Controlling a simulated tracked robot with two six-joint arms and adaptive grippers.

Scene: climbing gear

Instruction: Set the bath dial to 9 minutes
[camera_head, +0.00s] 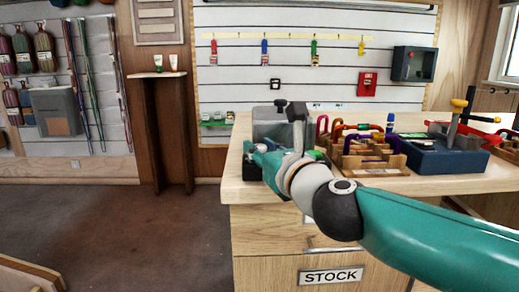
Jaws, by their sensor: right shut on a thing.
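The bath looks to be the grey box (268,129) at the left end of the wooden counter. Its front is largely covered by my right arm and gripper. My right gripper (254,149) reaches in from the right to the front of this box and is shut on a small part there, which seems to be the dial. The dial itself is hidden by the fingers, so its setting cannot be read. My left gripper is out of view.
Wooden trays (372,160) with coloured carabiners stand right of the bath on the counter (468,181). A blue device (440,155) with an upright lever stands further right. A narrow wooden stand (170,133) is at the back left. The carpet (120,235) left of the counter is clear.

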